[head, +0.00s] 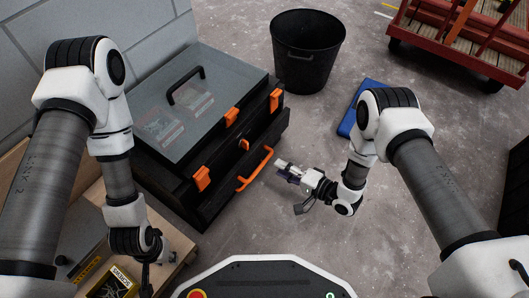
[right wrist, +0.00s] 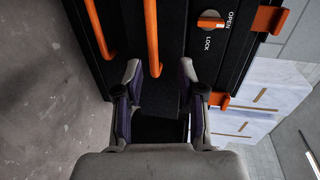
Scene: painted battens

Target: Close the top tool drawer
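The black tool chest (head: 216,82) with a grey see-through lid stands at the upper left in the head view. Its top tool drawer (head: 222,195) sticks out at the front, with an orange handle (head: 256,169). In the right wrist view this handle (right wrist: 152,35) runs down to between the fingertips, left of an OPEN/LOCK dial (right wrist: 211,20). My right gripper (head: 283,167) is open and empty, just right of the handle; contact cannot be told. It also shows in the right wrist view (right wrist: 160,75). My left gripper (head: 147,272) hangs at lower left, its fingers unclear.
A second orange handle (right wrist: 100,30) sits beside the first in the right wrist view. A black bucket (head: 306,62), a blue flat object (head: 350,120) and a red cart (head: 470,40) stand beyond. A wooden bench (head: 92,205) is at left.

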